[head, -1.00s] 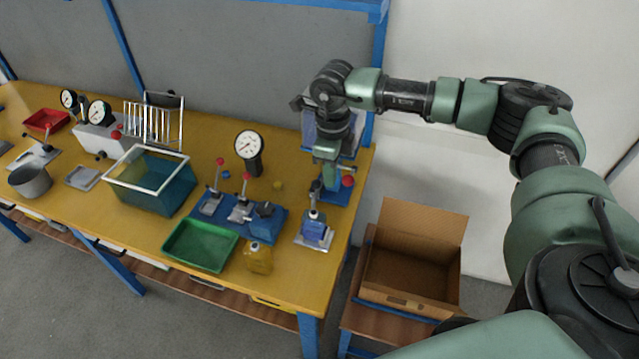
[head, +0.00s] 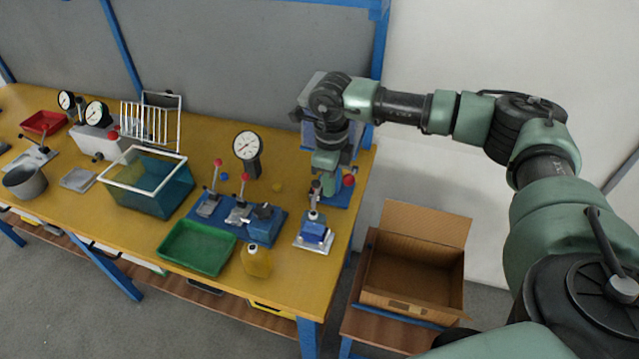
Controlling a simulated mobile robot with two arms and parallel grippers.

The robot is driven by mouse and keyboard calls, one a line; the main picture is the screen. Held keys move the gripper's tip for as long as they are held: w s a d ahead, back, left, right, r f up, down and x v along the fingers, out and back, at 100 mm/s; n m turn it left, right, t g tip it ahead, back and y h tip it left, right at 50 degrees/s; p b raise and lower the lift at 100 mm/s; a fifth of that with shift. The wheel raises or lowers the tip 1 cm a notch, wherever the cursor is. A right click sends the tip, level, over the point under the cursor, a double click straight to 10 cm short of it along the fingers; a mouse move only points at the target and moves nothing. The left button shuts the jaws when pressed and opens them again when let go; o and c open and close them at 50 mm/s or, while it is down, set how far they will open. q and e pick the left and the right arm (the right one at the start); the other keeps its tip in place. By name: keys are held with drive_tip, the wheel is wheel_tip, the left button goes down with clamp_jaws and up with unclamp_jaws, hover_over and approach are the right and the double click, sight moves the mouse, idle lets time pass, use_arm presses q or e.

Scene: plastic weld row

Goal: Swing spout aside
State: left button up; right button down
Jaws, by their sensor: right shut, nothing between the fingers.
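My right gripper (head: 322,187) points down over the right end of the workbench, shut and empty. It is close above a small blue block (head: 313,230) on a light metal plate, with a dark and pale fitting on top. A blue stand with a red ball knob (head: 348,181) is just right of and behind the fingers. My gripper and wrist hide much of this stand. I cannot clearly make out a spout, nor whether the fingertips touch anything. My left gripper is not in view.
A dial gauge (head: 247,147), a blue base with lever clamps (head: 238,217), a green tray (head: 196,247) and a yellow bottle (head: 257,260) stand to the left. A teal tank (head: 148,183) is farther left. An open cardboard box (head: 413,262) sits right of the bench.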

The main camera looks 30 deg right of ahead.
drive_tip(key=shift+w+a, duration=0.5)
drive_tip(key=shift+w, duration=0.05)
